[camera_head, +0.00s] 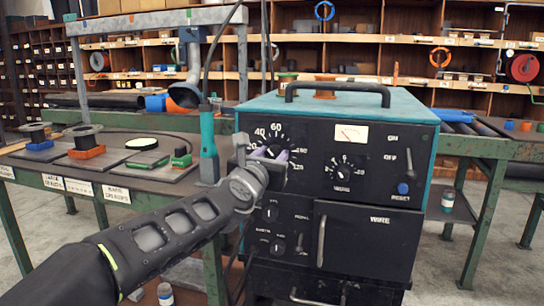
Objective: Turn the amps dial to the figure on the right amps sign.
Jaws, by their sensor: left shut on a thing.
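The black welding machine (330,150) with a teal top stands in the middle. The amps dial (275,150), with white figures such as 40 and 60 around it, is at the upper left of its front panel. My left gripper (268,160) is at this dial and shut on its knob. The gripper and wrist hide most of the knob and the lower left of the scale, so its setting cannot be read. White signs (115,193) with small dark writing hang on the left table's front edge; their writing is too small to read surely. My right gripper is out of view.
A second dial (343,170), a meter (351,134) and a blue knob (403,188) sit to the right on the panel. A teal torch (208,145) stands close left of the machine. Flanged parts (86,140) lie on the left table (150,190).

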